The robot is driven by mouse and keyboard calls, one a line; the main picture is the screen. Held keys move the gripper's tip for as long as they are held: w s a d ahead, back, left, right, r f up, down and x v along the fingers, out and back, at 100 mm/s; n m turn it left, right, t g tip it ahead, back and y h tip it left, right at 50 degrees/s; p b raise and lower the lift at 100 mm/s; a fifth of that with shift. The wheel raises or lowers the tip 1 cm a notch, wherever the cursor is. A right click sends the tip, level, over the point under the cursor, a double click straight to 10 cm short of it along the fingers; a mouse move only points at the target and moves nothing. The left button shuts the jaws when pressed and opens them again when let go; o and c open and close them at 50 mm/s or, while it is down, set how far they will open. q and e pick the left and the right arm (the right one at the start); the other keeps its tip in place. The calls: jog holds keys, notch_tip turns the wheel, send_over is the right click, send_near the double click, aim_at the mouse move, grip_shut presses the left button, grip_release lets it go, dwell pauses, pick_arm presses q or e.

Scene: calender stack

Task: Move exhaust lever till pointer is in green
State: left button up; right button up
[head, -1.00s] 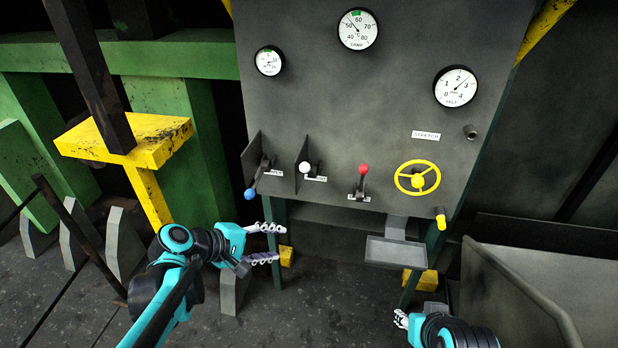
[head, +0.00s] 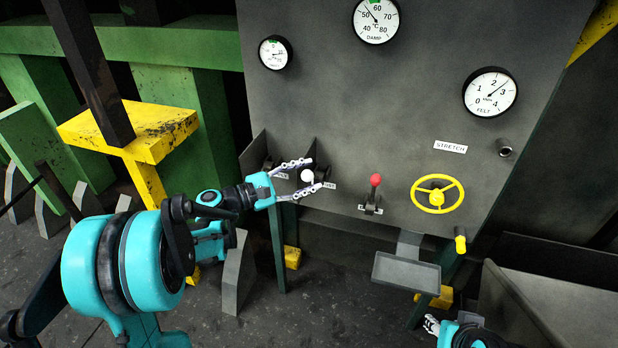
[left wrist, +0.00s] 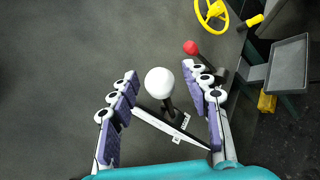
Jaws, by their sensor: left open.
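The grey panel (head: 330,95) carries a white-knobbed lever (head: 307,176) and a red-knobbed lever (head: 375,182); their labels are too small to read. My left gripper (head: 314,174) is open, with one finger on each side of the white knob. The left wrist view shows the white knob (left wrist: 160,82) between the open fingertips, with no clear grip. The small left gauge (head: 275,53) has a green mark at top and its pointer towards the right. The DAMP gauge (head: 376,20) points upper left, off its green mark. My right gripper (head: 432,325) is partly visible low down.
A yellow handwheel (head: 437,194) and a FELT gauge (head: 490,92) sit on the panel's right. A grey tray (head: 406,271) juts out below. A thin plate (head: 254,155) stands left of the levers. A yellow-topped post (head: 150,130) stands at left.

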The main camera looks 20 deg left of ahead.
pick_arm(q)
jog(key=shift+w+d, duration=0.25)
jog(key=shift+d, duration=0.05)
jog(key=c, duration=0.9)
jog(key=shift+s+f, duration=0.1)
grip_shut()
